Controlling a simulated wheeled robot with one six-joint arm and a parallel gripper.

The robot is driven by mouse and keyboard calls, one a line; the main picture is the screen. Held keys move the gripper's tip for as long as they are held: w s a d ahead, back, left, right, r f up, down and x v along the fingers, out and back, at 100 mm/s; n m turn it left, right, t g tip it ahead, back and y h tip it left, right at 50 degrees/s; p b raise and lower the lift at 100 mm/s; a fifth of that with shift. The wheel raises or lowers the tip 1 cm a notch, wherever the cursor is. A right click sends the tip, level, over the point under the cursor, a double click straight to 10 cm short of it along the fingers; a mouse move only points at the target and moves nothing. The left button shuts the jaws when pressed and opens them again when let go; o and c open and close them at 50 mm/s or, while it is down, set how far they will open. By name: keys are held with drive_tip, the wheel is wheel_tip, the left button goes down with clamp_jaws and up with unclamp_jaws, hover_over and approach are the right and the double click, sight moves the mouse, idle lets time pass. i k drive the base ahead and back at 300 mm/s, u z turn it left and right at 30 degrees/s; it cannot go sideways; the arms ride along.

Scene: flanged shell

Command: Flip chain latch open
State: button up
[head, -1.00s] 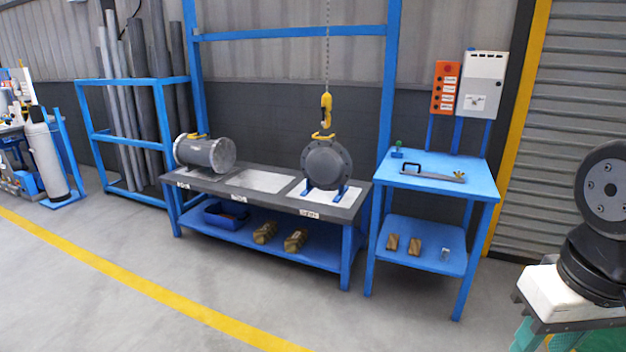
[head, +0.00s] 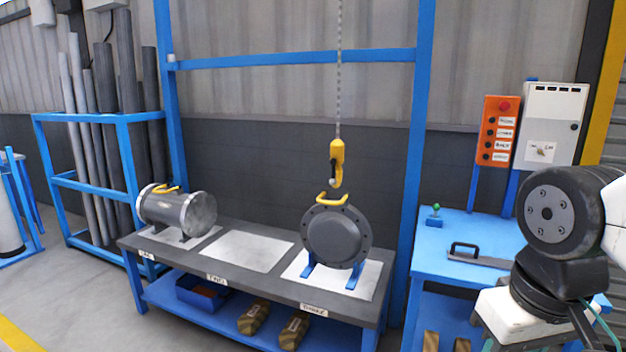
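A yellow hoist hook block (head: 337,163) hangs on a grey chain (head: 339,70) above the bench. Its hook end is just above the yellow handle (head: 331,198) of a round grey flanged cover (head: 337,238), with a small gap between them. The cover stands upright in a blue cradle on the right part of the bench. The hook's latch is too small to make out. My arm (head: 560,215) shows at the right, partly cut off by the frame edge. My gripper is not in view.
A grey flanged cylinder (head: 178,212) with a yellow handle lies at the bench's left. The bench (head: 262,278) has an empty pale plate in its middle. A blue side table (head: 430,250) and orange button panel (head: 497,130) stand right. Clear floor lies in front.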

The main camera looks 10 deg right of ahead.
sight(333, 181)
drive_tip(key=i, duration=0.1)
drive_tip(key=k, duration=0.65)
drive_tip(key=z, duration=0.45)
drive_tip(key=i, duration=1.65)
drive_tip(key=u, duration=0.65)
